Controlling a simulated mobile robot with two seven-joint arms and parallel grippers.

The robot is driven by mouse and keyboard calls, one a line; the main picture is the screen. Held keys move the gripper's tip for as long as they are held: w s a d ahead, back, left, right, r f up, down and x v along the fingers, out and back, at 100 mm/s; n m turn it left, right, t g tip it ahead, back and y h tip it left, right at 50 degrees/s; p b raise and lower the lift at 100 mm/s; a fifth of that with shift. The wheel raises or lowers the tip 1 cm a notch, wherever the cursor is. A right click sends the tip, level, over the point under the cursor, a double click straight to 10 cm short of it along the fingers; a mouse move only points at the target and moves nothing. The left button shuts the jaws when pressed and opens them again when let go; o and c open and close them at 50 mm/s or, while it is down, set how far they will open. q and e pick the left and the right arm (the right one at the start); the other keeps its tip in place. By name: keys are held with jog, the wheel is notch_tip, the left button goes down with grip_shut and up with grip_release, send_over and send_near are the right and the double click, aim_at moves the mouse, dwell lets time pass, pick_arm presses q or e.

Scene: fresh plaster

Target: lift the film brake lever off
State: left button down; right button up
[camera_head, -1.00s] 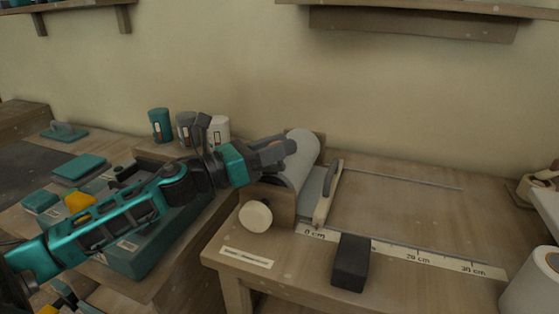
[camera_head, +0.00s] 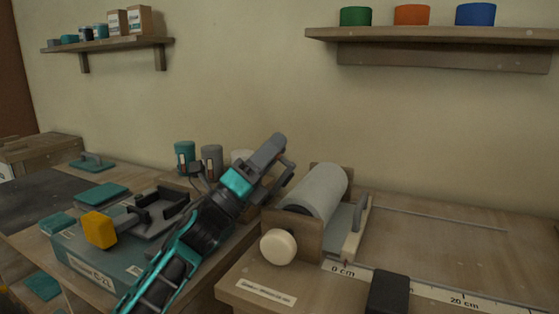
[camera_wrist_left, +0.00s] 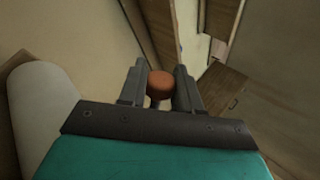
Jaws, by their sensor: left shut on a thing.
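My left gripper (camera_head: 281,154) is raised beside the left end of the film roll (camera_head: 320,192) and points up to the right. In the left wrist view its two fingers (camera_wrist_left: 160,70) are closed around a round orange-brown knob (camera_wrist_left: 160,84), which looks like the end of the brake lever. The rest of the lever is hidden, so I cannot tell whether it still touches its mount. The white roll lies in a wooden holder (camera_head: 293,233) with a cream round knob (camera_head: 278,246) in front. My right gripper is not in view.
A ruler strip (camera_head: 430,292) and a dark block (camera_head: 388,292) are on the bench right of the roll. A teal case (camera_head: 92,262) with a yellow-headed tool (camera_head: 99,230) is at left. Cups (camera_head: 185,157) stand behind my arm. Shelves (camera_head: 440,36) hang on the wall.

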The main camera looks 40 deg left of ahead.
pick_arm(q)
jog(key=shift+a+n+y, duration=0.25)
jog(key=shift+n+y, duration=0.15)
jog(key=shift+n, duration=0.2)
jog(key=c, duration=0.8)
grip_release()
jog(key=shift+c, duration=0.2)
jog(key=shift+s, duration=0.1)
jog(key=b+v, duration=0.1)
jog(key=v, duration=1.1)
jog(key=shift+s+f+b, duration=0.25)
jog(key=shift+f+b, duration=0.05)
jog(key=shift+f, duration=0.1)
